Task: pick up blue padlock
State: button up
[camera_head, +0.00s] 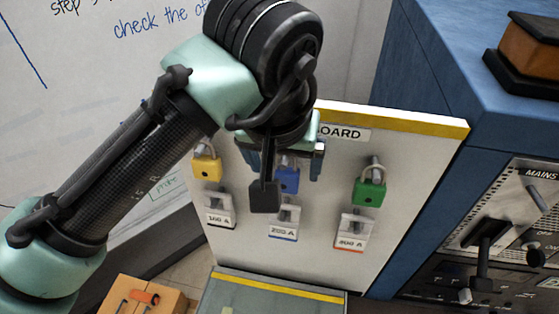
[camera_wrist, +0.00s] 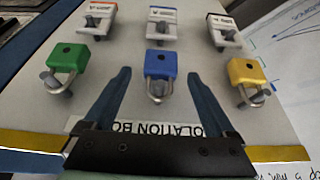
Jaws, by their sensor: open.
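The blue padlock (camera_head: 286,181) hangs by its shackle from a peg in the middle of the white board (camera_head: 320,240). In the head view it is partly hidden behind my gripper. In the wrist view, which shows the board upside down, the blue padlock (camera_wrist: 160,64) is in clear view. My gripper (camera_wrist: 160,76) is open, with one finger to each side of the padlock in that picture. No contact shows, and I cannot tell how far the fingertips are from the board.
A yellow padlock (camera_head: 207,168) and a green padlock (camera_head: 369,190) hang on either side. Labelled hasps (camera_head: 286,217) sit in a row below. A blue cabinet (camera_head: 425,85) with a switch panel (camera_head: 505,240) stands right. A wooden box (camera_head: 145,298) is low at left.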

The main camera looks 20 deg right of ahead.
jog(key=shift+x, duration=1.25)
grip_shut()
jog(key=shift+r, duration=0.1)
